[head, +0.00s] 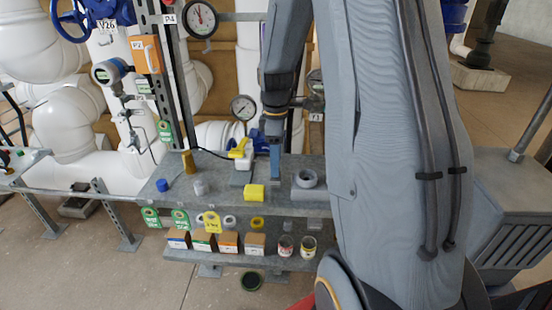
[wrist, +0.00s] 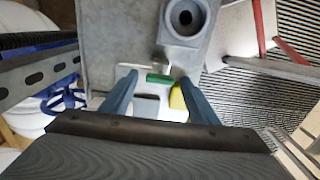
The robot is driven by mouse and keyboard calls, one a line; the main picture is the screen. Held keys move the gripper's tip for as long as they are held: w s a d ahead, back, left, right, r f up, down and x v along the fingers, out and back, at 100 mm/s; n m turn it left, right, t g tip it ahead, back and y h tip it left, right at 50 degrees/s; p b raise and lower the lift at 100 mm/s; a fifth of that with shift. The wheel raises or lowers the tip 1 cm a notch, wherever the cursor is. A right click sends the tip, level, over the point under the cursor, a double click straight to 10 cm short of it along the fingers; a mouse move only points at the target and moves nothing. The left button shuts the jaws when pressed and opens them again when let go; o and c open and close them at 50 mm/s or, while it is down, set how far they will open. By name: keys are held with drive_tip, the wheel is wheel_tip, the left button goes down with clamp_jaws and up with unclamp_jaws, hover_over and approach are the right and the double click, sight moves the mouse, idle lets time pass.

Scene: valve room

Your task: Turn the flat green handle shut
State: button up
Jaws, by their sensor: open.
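In the wrist view a flat green handle (wrist: 158,79) shows between the two blue fingertips of my gripper (wrist: 157,82). The gripper is open, with one finger on each side, and I cannot tell whether either finger touches the handle. A yellow piece (wrist: 178,98) is close by the right finger. In the head view my gripper (head: 275,160) points down over the grey bench (head: 220,205), and I cannot make out the green handle there.
A yellow-topped fitting (head: 240,150) stands left of my gripper. A yellow block (head: 254,192), a grey pipe fitting (head: 305,185) and a blue cap (head: 162,185) are on the bench. Small boxes (head: 228,242) and cans sit on the lower shelf. Pressure gauges (head: 243,107) rise behind.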

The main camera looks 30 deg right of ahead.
drive_tip(key=c, duration=1)
drive_tip(key=shift+c, duration=0.2)
drive_tip(key=shift+m, duration=0.4)
drive_tip(key=m+p, duration=0.1)
drive_tip(key=m, duration=0.3)
drive_tip(key=shift+p, duration=0.3)
drive_tip(key=m, duration=0.4)
drive_tip(key=shift+m+p, duration=0.3)
drive_tip(key=shift+p, duration=0.1)
drive_tip(key=m, duration=0.4)
drive_tip(key=shift+p, duration=0.3)
drive_tip(key=shift+m, duration=2.2)
